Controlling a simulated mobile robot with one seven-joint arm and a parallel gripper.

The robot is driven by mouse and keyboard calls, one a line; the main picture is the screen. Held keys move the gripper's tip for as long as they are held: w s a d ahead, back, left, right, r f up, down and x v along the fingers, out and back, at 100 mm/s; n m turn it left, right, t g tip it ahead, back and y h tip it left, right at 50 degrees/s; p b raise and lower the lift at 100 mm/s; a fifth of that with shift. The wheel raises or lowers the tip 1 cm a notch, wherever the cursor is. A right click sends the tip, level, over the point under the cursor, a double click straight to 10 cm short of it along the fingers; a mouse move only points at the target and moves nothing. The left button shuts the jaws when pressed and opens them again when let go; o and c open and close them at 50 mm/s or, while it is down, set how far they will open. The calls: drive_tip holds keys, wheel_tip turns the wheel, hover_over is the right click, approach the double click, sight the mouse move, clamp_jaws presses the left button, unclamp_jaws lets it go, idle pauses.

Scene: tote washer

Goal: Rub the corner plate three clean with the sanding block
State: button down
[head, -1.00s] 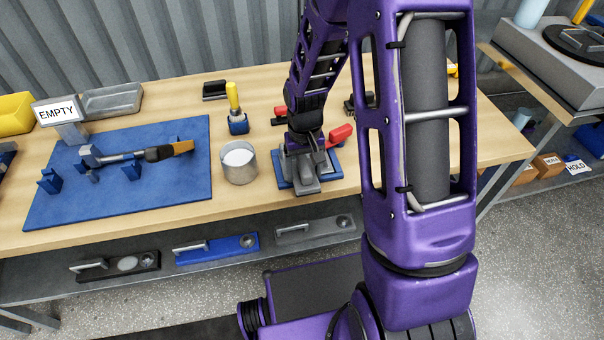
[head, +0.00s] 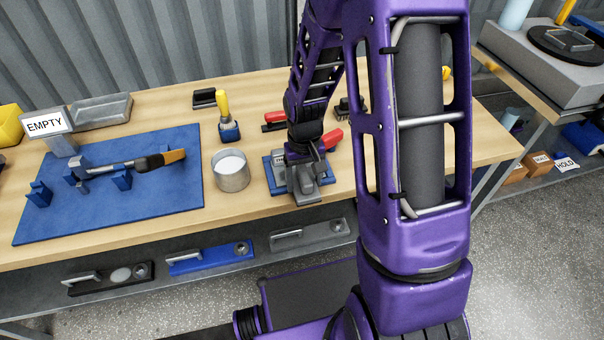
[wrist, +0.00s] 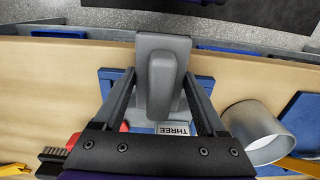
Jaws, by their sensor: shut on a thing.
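My gripper (wrist: 163,100) is shut on the handle of the grey sanding block (wrist: 150,42), one finger on each side. In the head view the sanding block (head: 303,194) is low over the blue fixture (head: 327,180), at its front edge. The fixture also shows in the wrist view (wrist: 204,82), with a label reading THREE (wrist: 174,129) near its far side. Corner plate three is mostly hidden by the block and fingers, so its surface state and its contact with the block cannot be made out.
A metal can (head: 231,171) stands close left of the fixture. A red-handled clamp (head: 333,138) is just behind it. A yellow-handled brush (head: 225,112) stands further back.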

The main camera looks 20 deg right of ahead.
sight(310, 170)
idle(0.3)
drive_tip(key=shift+w, duration=1.9)
drive_tip(key=shift+s, duration=1.95)
drive_tip(key=shift+w, duration=0.1)
drive_tip(key=shift+w+d, duration=0.6)
drive_tip(key=shift+w, duration=0.35)
drive_tip(key=shift+w+d, duration=0.6)
drive_tip(key=shift+w, duration=0.3)
drive_tip(key=shift+s+d, duration=0.1)
drive_tip(key=shift+s, duration=1.85)
drive_tip(key=shift+w, duration=1.9)
drive_tip(key=shift+s, duration=1.9)
